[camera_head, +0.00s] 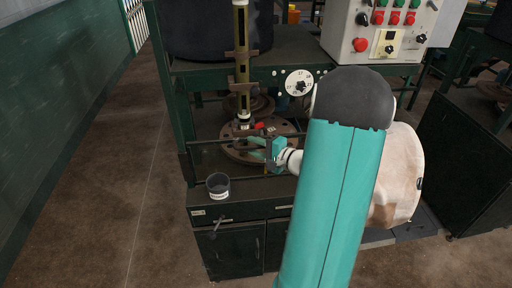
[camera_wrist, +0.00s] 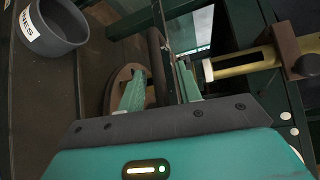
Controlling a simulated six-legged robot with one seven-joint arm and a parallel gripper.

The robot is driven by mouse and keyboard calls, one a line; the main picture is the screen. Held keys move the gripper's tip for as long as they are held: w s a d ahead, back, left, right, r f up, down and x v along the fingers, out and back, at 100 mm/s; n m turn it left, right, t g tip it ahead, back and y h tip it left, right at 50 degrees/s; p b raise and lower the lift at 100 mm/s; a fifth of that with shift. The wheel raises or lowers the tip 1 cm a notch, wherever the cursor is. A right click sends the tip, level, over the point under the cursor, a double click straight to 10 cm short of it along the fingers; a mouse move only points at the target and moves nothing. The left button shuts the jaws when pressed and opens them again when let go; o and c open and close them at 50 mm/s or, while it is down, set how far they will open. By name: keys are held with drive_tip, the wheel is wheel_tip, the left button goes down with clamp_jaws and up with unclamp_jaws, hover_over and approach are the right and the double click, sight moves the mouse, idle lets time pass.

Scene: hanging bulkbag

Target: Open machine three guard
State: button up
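The machine (camera_head: 230,160) in front of me is a dark green bench with a round rusty plate and an upright olive column (camera_head: 242,60). A thin dark rail (camera_head: 215,141) runs across in front of the plate and looks like part of the guard. My gripper (camera_head: 254,148) is at this rail, over the plate's front edge. In the wrist view my gripper's two teal fingers (camera_wrist: 160,75) are apart, with dark bars (camera_wrist: 156,50) showing between and beyond them. Whether they touch a bar is unclear. My arm hides the right side of the machine.
A grey labelled cup (camera_head: 218,185) stands on the bench's front left corner; it also shows in the wrist view (camera_wrist: 52,25). A control box (camera_head: 385,30) with coloured buttons is at upper right. A white dial (camera_head: 299,83) sits behind the plate. The floor at left is clear.

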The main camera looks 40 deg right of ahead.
clamp_jaws()
